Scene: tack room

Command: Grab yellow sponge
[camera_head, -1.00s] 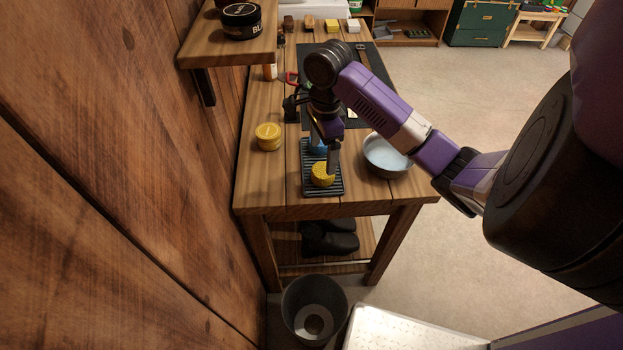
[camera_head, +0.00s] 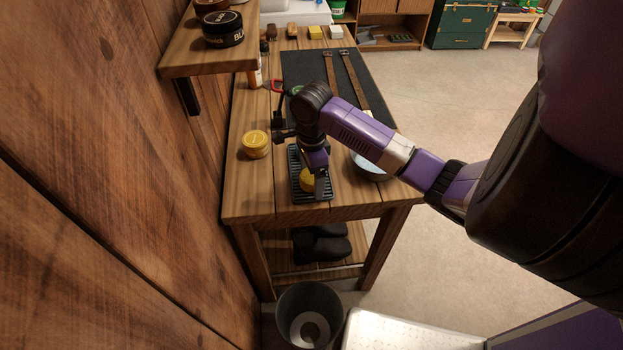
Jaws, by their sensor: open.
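The yellow sponge (camera_head: 306,181) lies on a dark ribbed tray (camera_head: 298,194) near the front edge of the wooden workbench. Only its left part shows, because my gripper (camera_head: 320,192) is in front of it. My gripper points down right at the sponge and is open. I cannot tell whether the fingers are around the sponge or beside it.
A round yellow tin (camera_head: 255,144) stands left of the tray. A metal bowl (camera_head: 371,167) is on the right, partly behind my arm. A black mat (camera_head: 310,66) with leather straps lies farther back. A shelf (camera_head: 190,62) juts from the left wall. A bucket (camera_head: 309,318) stands on the floor.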

